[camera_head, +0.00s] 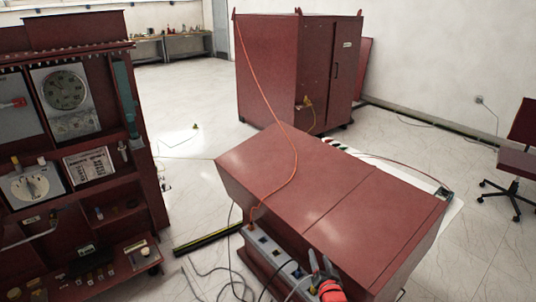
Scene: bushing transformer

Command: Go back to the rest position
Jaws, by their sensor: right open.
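My right gripper (321,263) shows at the bottom edge of the head view, right of centre. Its grey fingers point up and are apart, with a red part below them. Nothing shows between the fingers. It is in front of the near side of a low dark-red cabinet (330,195), over or beside a grey socket strip (268,252); I cannot tell whether it touches. My left gripper is not in view.
A dark-red instrument panel (142,150) with dials stands at the left. A tall red cabinet (268,70) stands behind, joined by an orange cable (275,110). Loose cables lie on the floor near the socket strip. A chair (517,180) is at the right. Floor behind is mostly clear.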

